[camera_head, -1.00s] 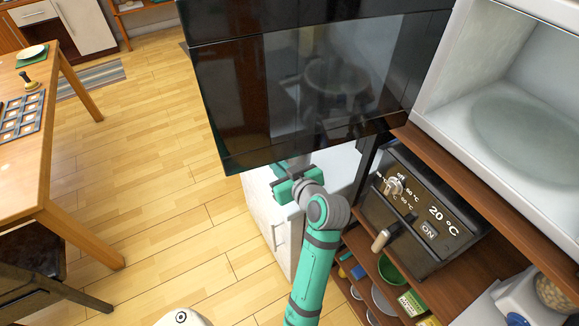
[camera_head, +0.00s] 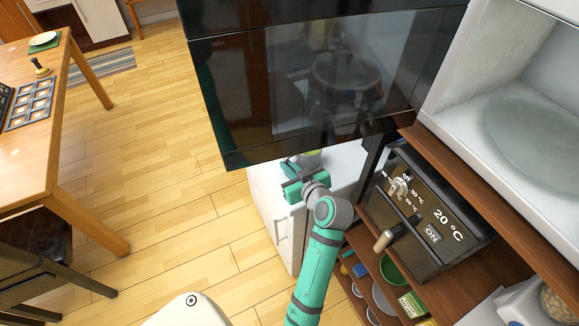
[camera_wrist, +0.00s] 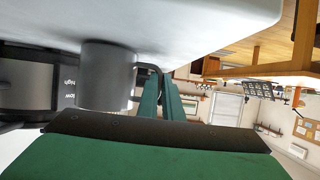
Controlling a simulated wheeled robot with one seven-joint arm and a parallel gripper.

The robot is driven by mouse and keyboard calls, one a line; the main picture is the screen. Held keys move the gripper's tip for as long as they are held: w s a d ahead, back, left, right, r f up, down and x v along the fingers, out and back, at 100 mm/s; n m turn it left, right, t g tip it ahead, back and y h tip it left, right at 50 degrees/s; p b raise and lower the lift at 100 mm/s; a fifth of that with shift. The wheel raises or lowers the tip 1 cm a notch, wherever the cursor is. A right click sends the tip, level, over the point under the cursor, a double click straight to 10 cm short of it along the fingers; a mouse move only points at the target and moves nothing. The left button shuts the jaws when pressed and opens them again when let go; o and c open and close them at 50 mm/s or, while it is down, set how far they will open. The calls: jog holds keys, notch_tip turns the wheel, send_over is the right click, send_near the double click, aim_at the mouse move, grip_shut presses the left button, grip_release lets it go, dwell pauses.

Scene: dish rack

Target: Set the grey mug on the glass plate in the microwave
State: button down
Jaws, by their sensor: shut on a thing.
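My gripper (camera_head: 300,185) is just below the lower edge of a large black door in the head view, over a white counter. In the wrist view its two green fingers (camera_wrist: 163,98) are shut on the handle of the grey mug (camera_wrist: 105,80). The mug is beside the fingers, close to a white surface; I cannot tell if they touch. The white microwave (camera_head: 450,85) stands open at the upper right, with the round glass plate (camera_head: 535,130) bare on its floor.
The black glass door (camera_head: 230,100) hangs open across the top middle, above my gripper. A wooden table (camera_head: 60,150) stands at the left, with open floor between.

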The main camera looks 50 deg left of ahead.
jog(key=shift+s+a, duration=0.1)
jog(key=c, duration=1.9)
grip_release()
jog(key=shift+f, duration=0.15)
jog(key=v, duration=1.1)
jog(key=shift+w, duration=0.35)
